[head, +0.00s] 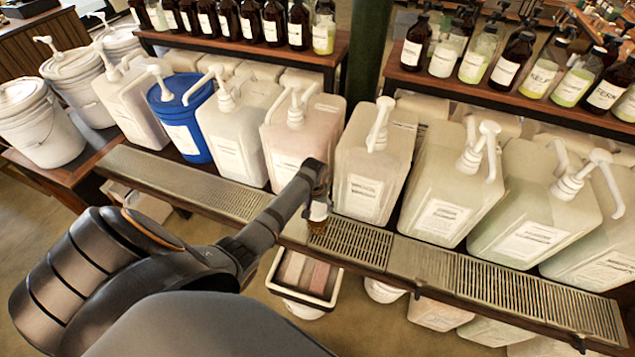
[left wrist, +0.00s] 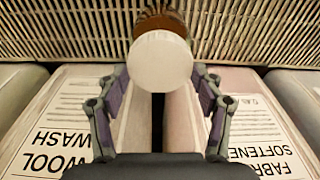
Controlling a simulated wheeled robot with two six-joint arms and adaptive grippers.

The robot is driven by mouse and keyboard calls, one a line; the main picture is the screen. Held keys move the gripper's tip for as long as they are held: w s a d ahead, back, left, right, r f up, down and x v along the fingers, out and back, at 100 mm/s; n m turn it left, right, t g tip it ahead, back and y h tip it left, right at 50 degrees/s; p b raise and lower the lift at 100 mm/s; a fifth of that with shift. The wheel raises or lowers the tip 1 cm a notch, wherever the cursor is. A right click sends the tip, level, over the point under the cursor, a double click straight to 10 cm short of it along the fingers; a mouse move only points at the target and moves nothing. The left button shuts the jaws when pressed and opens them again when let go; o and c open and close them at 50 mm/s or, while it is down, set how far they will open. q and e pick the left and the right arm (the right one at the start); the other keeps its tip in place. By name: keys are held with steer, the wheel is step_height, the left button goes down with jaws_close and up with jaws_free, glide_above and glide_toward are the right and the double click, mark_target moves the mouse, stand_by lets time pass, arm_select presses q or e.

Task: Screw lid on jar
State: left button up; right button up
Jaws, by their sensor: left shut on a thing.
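A small brown jar (head: 317,226) stands on the metal drip grate below the pump containers, and it also shows at the top of the left wrist view (left wrist: 160,20). A round white lid (left wrist: 160,62) is between the fingertips of my left gripper (head: 318,197). In the head view the lid (head: 319,212) is right at the top of the jar. I cannot tell whether it rests on the rim or is just above it. My left gripper is shut on the lid. The lid hides much of the jar in the wrist view. My right gripper is not in view.
Large pump containers line the shelf behind the grate (head: 450,275), including a pink one (head: 285,140) and a blue bucket (head: 182,125). Bottles stand on the upper shelves. A tray (head: 305,278) is below the grate. The grate beside the jar is clear.

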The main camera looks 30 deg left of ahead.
arm_select(q)
steer(key=m, duration=0.5)
steer(key=shift+m+h, duration=0.4)
steer(key=m, duration=0.3)
steer(key=shift+m+h, duration=0.3)
steer(key=shift+m, duration=0.1)
steer(key=o, duration=0.9)
steer(key=shift+f+m, duration=0.1)
steer(key=shift+m, duration=0.5)
steer(key=o, duration=0.5)
steer(key=shift+c, duration=0.2)
step_height(320, 180, up, 12)
steer(key=s+a, duration=0.1)
steer(key=shift+s, duration=0.2)
